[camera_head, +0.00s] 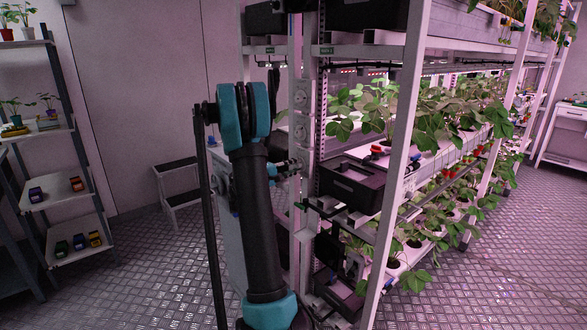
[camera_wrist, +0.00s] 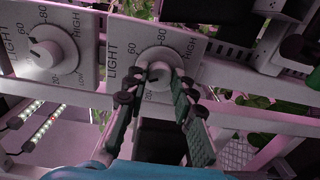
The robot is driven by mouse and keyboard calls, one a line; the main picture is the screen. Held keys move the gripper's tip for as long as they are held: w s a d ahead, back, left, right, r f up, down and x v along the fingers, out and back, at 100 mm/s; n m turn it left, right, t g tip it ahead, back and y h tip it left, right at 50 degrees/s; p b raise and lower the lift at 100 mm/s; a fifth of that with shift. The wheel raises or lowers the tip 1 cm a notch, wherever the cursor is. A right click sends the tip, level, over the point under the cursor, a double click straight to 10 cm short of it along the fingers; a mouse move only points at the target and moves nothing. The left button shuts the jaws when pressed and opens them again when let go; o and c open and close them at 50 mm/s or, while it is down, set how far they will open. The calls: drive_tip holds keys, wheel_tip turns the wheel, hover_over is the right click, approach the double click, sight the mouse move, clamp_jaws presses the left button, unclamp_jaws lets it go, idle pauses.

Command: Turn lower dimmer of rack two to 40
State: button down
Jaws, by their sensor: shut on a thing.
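In the wrist view, two white dimmers with round knobs and LIGHT scales sit side by side. The lettering is turned sideways, so the right one is the lower dimmer (camera_wrist: 158,62). My gripper (camera_wrist: 154,86) is shut on its knob, one finger on each side. The fingers hide part of the scale; 60, 80 and HIGH show above the knob, and its setting cannot be read. The other dimmer (camera_wrist: 45,55) is free to the left. In the head view, my arm reaches the rack post (camera_head: 309,100), and my gripper (camera_head: 298,165) is largely hidden there.
The rack's shelves hold strawberry plants (camera_head: 440,120) and a black box (camera_head: 352,185) right of the post. A shelf unit (camera_head: 60,130) with small coloured items stands left. A grey step stool (camera_head: 178,180) is by the wall. Open floor (camera_head: 130,270) lies between.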

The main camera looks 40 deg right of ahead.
drive_tip(key=c, duration=1.3)
unclamp_jaws()
drive_tip(key=shift+o, duration=0.2)
drive_tip(key=shift+a, duration=0.1)
drive_tip(key=a, duration=1.1)
drive_tip(key=shift+s+a, duration=0.4)
drive_tip(key=shift+s, duration=0.05)
drive_tip(key=shift+r, duration=0.1)
